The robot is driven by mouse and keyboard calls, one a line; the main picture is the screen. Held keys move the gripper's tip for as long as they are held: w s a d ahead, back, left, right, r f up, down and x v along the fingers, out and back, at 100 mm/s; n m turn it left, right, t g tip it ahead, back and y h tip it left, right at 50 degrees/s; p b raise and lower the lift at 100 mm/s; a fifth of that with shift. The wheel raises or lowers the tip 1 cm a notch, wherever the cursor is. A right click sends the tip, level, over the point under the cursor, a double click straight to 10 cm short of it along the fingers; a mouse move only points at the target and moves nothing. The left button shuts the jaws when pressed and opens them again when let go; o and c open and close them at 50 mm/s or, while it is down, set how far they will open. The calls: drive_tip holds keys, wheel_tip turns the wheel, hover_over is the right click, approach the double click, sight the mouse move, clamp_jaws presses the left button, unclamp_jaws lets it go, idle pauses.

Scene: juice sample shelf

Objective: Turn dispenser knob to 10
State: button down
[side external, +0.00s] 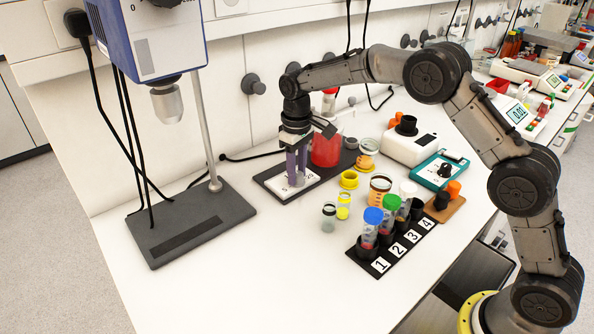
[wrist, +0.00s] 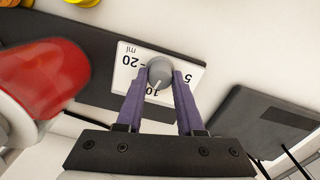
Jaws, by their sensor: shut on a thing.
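The dispenser's white dial plate (side external: 271,184) lies at its dark base's near end, with a red-filled bottle (side external: 326,152) behind it. In the wrist view the grey round knob (wrist: 160,70) sits on the plate (wrist: 127,50), which is marked 20, 10, 5 and ml. The knob's light pointer line points toward the 10, at the plate's edge nearest my gripper. My gripper (wrist: 160,85) has its purple fingers on either side of the knob, shut on it. In the side view my gripper (side external: 296,176) reaches down over the plate and hides the knob.
A stand with a grey base (side external: 205,222) is left of the dispenser. The table's front left is clear.

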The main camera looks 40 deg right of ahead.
drive_tip(key=shift+r+n, duration=0.1)
drive_tip(key=shift+n, duration=1)
drive_tip(key=c, duration=0.5)
unclamp_jaws()
wheel_tip(320, 180, up, 14)
drive_tip(key=shift+f, duration=0.1)
